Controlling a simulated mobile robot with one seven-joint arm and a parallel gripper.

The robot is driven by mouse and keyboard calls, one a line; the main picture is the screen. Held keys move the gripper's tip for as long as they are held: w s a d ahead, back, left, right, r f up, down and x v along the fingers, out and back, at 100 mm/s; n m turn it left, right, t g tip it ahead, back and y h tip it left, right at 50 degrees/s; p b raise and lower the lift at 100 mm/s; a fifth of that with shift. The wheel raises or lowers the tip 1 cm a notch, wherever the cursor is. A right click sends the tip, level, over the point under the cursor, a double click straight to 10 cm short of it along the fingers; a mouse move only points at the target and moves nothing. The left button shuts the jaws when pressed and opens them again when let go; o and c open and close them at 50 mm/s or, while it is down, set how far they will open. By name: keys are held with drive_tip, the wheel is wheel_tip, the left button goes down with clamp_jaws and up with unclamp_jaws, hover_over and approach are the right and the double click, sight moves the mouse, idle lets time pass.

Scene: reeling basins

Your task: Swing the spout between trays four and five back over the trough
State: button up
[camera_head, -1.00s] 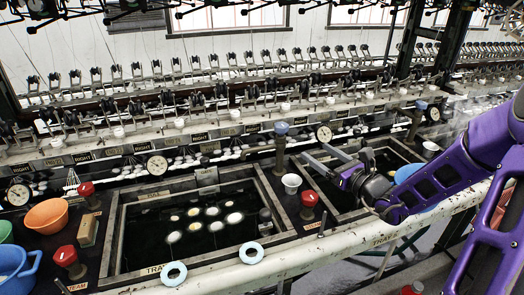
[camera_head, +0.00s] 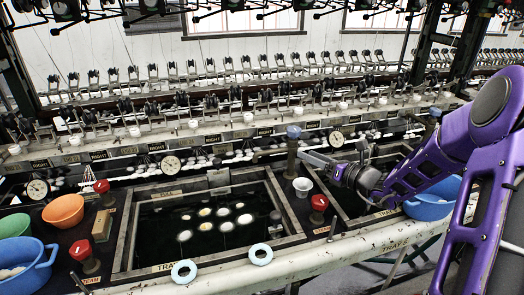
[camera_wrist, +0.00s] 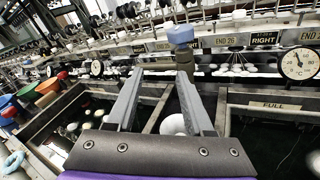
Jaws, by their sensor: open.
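The spout post with a blue cap (camera_head: 294,132) stands at the back of the divider between the two dark trays. In the wrist view the blue cap (camera_wrist: 181,34) tops a brownish post, and a short horizontal pipe (camera_wrist: 157,66) runs left from it. My gripper (camera_head: 310,158) is just right of and in front of the post, open and empty. In the wrist view the open fingers (camera_wrist: 158,78) point at the post and pipe. I cannot tell whether a finger touches them. The trough (camera_head: 250,155) runs behind the trays.
A white cup (camera_head: 302,186) and a red knob (camera_head: 319,203) stand on the divider below my gripper. Tray four (camera_head: 127,245) holds pale cocoons in dark water. Gauges (camera_head: 336,139) line the trough.

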sight(273, 153)
drive_tip(key=w+a+f+m+g, duration=0.1)
drive_tip(key=a+m, duration=0.1)
drive_tip(key=w+a+f+m+g+y, duration=0.1)
drive_tip(key=w+a+m, duration=0.1)
drive_tip(key=a, duration=0.1)
drive_tip(key=w+a+f+m+g+p, duration=0.1)
drive_tip(key=w+a+m+g, duration=0.1)
drive_tip(key=m, duration=0.1)
drive_tip(key=shift+w+a+y, duration=0.1)
drive_tip(key=shift+a+y, duration=0.1)
drive_tip(key=shift+y, duration=0.1)
drive_tip(key=m, duration=0.1)
drive_tip(key=w+m, duration=0.1)
drive_tip(key=m, duration=0.1)
drive_tip(key=f+m+g+y, duration=0.1)
drive_tip(key=shift+w+a+m+p, duration=0.3)
drive_tip(key=shift+a, duration=0.05)
drive_tip(key=x, duration=0.7)
drive_tip(key=shift+a, duration=0.2)
drive_tip(key=shift+w, duration=0.1)
clamp_jaws()
